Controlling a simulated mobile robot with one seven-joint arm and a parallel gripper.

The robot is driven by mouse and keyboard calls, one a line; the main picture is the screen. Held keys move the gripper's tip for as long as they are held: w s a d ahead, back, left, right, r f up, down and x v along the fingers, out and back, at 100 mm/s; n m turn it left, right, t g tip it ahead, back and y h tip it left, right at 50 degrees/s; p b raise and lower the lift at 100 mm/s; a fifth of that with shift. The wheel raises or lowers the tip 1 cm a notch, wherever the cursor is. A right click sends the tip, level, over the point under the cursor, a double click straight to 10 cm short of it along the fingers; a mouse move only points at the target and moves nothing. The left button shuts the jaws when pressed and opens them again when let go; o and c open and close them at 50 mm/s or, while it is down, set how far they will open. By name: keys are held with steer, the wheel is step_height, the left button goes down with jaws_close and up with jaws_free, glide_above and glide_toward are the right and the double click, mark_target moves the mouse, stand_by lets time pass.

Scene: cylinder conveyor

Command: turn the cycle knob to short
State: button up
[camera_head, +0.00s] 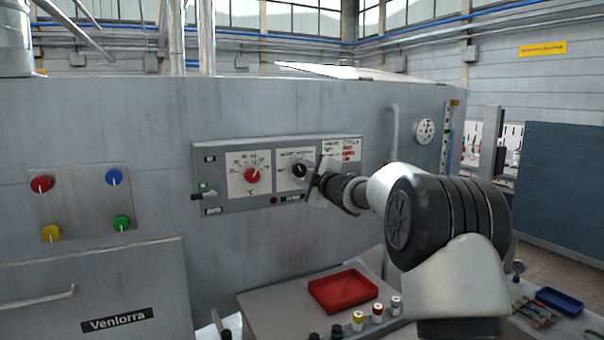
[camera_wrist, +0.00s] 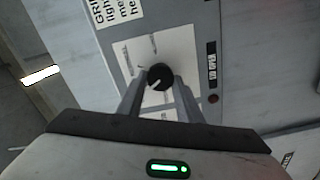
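The black cycle knob (camera_head: 299,170) sits on a white dial plate on the grey control panel, right of a red knob (camera_head: 252,176). My gripper (camera_head: 316,184) is just right of and in front of the black knob. In the wrist view the black knob (camera_wrist: 160,77) shows between the tips of my two fingers, which stand apart on either side of it. I cannot tell whether they touch it. Its white pointer mark faces lower left in that view. The dial lettering is too small to read, and part of this plate is hidden by my gripper.
The control panel (camera_head: 232,205) is on a large grey machine. Below is a shelf with a red tray (camera_head: 343,291) and several small capped cylinders (camera_head: 377,313).

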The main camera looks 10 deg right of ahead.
steer(key=o, duration=0.4)
steer(key=v, duration=1.7)
steer(key=shift+s, duration=0.2)
